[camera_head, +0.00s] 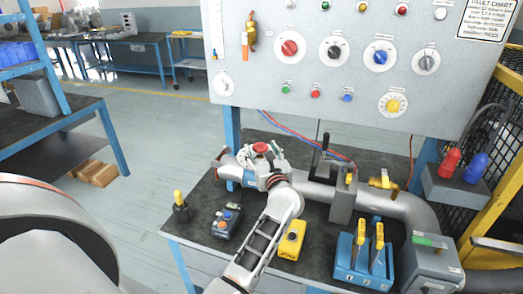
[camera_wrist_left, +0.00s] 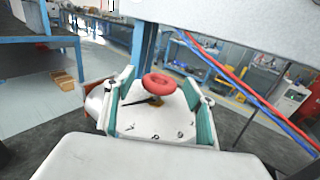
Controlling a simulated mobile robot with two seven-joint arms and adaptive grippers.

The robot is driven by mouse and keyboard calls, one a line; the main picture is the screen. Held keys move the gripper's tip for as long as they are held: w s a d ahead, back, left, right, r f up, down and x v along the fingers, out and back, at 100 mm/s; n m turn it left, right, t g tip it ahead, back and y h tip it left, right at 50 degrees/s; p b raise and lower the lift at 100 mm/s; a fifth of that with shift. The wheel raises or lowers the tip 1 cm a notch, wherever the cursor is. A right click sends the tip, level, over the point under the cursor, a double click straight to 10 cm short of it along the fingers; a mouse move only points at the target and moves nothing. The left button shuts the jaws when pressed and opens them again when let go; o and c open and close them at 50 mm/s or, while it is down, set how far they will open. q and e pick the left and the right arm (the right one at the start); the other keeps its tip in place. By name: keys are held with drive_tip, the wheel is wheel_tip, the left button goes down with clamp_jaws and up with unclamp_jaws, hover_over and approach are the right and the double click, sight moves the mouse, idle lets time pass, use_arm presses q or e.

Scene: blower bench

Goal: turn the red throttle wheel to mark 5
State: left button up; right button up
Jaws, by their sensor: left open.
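The red throttle wheel (camera_head: 261,148) stands on the pipe at the back left of the bench. It also shows in the left wrist view (camera_wrist_left: 159,83), with a yellow piece and a thin dark bar just below it. My left gripper (camera_head: 262,154) is open at the wheel. In the left wrist view its teal-padded fingers (camera_wrist_left: 160,92) stand on either side of the wheel, with a visible gap on each side. I see no readable mark numbers by the wheel. My right gripper is in neither view.
A grey panel (camera_head: 240,84) with knobs and buttons hangs above the bench. Red and blue hoses (camera_head: 296,137) run behind the wheel. A grey valve block (camera_head: 343,198), a yellow box (camera_head: 291,240), a button box (camera_head: 227,222) and a blue tool holder (camera_head: 362,265) crowd the bench.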

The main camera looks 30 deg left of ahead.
use_arm(q)
drive_tip(key=shift+c, duration=0.4)
drive_tip(key=c, duration=1)
drive_tip(key=shift+s+a+r+m+t+h+p, duration=0.2)
drive_tip(key=shift+m+t+h+p, duration=0.35)
drive_tip(key=shift+p, duration=0.35)
drive_tip(key=shift+c, duration=0.2)
drive_tip(key=shift+a+m+t+h+p, duration=0.1)
drive_tip(key=shift+m+t+h+p, duration=0.5)
drive_tip(key=shift+t+h, duration=0.2)
drive_tip(key=shift+f+m+t+h, duration=0.15)
drive_tip(key=shift+m+t+h, duration=0.2)
drive_tip(key=shift+m+h, duration=0.35)
drive_tip(key=shift+m+t+h, duration=0.25)
drive_tip(key=shift+t+h, duration=0.05)
drive_tip(key=shift+h, duration=0.35)
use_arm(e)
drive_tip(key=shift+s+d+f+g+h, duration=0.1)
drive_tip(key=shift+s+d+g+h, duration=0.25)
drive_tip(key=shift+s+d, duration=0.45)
use_arm(q)
drive_tip(key=o, duration=1.1)
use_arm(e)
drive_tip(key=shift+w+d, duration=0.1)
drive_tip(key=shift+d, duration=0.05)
